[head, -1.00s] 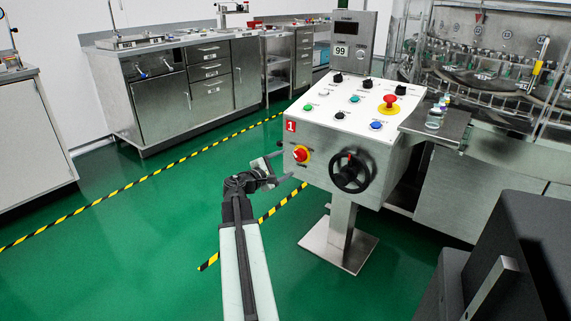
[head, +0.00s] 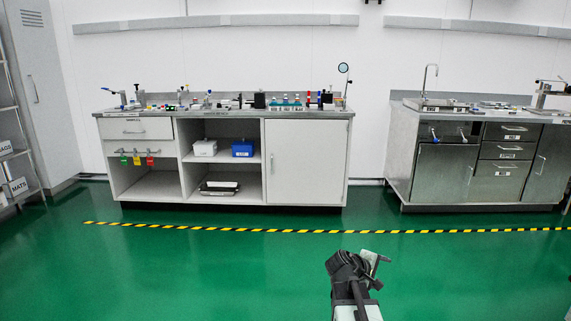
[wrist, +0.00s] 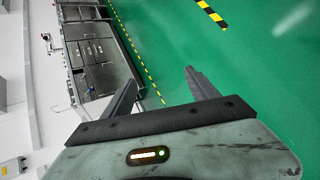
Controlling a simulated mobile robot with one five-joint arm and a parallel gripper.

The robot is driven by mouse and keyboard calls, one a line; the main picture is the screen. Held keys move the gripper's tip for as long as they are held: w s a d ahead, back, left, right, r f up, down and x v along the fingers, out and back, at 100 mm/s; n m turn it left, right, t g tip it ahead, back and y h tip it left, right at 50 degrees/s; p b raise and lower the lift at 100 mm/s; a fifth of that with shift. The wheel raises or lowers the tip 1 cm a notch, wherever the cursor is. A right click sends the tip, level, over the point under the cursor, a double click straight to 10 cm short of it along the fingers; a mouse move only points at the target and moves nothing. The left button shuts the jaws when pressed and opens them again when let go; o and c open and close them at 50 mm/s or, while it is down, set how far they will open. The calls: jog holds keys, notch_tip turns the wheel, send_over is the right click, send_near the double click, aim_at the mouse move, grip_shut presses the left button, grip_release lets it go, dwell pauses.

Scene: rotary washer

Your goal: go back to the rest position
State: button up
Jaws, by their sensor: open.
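My gripper (head: 376,261) shows at the bottom of the head view, right of centre, over the green floor at the front end of my arm. In the wrist view my gripper (wrist: 160,88) has its two dark fingers spread apart, with nothing between them but floor and the striped line. It touches nothing in either view. The control panel with the wheel is not in view now.
A white workbench (head: 310,165) with small devices on top stands across the tape line. A steel sink cabinet (head: 440,172) stands to its right. Yellow-black tape (head: 300,231) crosses the floor (head: 200,275), which is clear in front. A shelf rack (head: 17,150) is at far left.

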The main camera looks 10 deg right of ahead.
jog(key=s+a+f+m+g+y+p, duration=0.1)
jog(key=a+f+y, duration=0.2)
jog(key=a, duration=0.7)
jog(key=s+a+f+m+y, duration=0.1)
jog(key=a+f+y, duration=0.15)
jog(key=a, duration=0.75)
jog(key=s+a+f+m+g+y+p, duration=0.1)
jog(key=s+a+f+m+g+y, duration=0.15)
jog(key=s+a+m+y, duration=0.5)
jog(key=a+r+n+h+p, duration=0.1)
jog(key=a+r+p, duration=0.1)
jog(key=r+p, duration=1.6)
jog(key=a+r+n+h+p, duration=0.1)
jog(key=r+n+p, duration=0.1)
jog(key=r+p, duration=1.7)
jog(key=shift+a+r+g, duration=0.2)
jog(key=shift+a+g, duration=0.15)
jog(key=shift+a, duration=0.05)
